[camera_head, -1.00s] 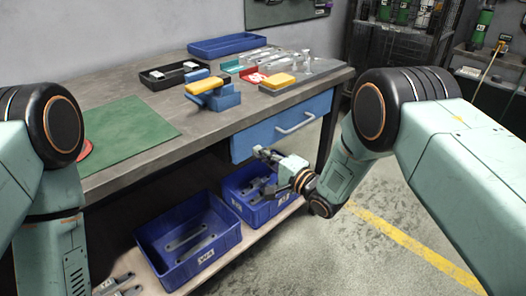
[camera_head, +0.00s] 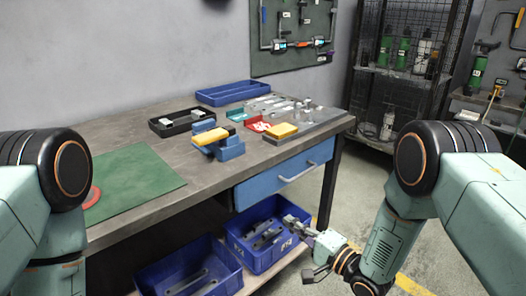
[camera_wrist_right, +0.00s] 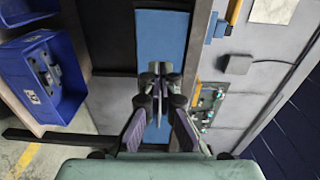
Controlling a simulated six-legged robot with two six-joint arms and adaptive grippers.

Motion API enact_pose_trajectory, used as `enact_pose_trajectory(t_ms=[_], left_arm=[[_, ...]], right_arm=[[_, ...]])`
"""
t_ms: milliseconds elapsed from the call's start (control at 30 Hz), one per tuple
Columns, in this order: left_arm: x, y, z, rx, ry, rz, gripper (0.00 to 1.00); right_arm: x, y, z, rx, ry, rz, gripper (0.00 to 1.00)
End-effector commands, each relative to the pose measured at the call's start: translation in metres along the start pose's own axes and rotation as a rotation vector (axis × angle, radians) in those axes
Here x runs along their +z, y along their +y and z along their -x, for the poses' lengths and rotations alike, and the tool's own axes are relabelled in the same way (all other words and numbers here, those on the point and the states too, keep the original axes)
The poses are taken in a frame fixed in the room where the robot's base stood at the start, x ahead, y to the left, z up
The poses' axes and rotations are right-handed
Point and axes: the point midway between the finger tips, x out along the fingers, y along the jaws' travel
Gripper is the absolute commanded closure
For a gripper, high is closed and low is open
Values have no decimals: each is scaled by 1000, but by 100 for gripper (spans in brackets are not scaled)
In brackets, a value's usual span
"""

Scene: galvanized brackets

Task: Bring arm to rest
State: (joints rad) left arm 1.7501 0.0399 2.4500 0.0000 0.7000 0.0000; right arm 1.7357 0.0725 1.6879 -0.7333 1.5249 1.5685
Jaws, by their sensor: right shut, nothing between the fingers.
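My right gripper (camera_head: 299,228) is at the lower middle right in the head view, in front of the workbench and beside the right blue bin. In the right wrist view its fingers (camera_wrist_right: 160,78) come together with nothing between them, in front of the blue drawer front (camera_wrist_right: 160,40). My right arm bends down from the right edge of the head view. My left arm shows at the left edge, but its gripper is out of view.
The workbench (camera_head: 115,128) holds a green mat (camera_head: 135,178), blue-yellow blocks and trays. Its blue drawer (camera_head: 270,184) is shut. Blue bins (camera_head: 241,251) with metal brackets stand on the lower shelf; one shows in the wrist view (camera_wrist_right: 72,100). Floor at the right is clear.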

Motion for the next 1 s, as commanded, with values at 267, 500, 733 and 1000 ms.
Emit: enact_pose_trajectory(t_ms=[267, 500, 733, 1000], left_arm=[[0, 0, 0, 0, 0, 0, 66], [0, 0, 0, 0, 0, 0, 66], [0, 0, 0, 0, 0, 0, 66], [0, 0, 0, 0, 0, 0, 66]], right_arm=[[-4, 56, 27, 268, 47, 388, 100], [23, 138, 120, 739, -71, 679, 100], [84, 178, 251, 1154, -399, 787, 100], [146, 164, 364, 1409, -678, 694, 100]])
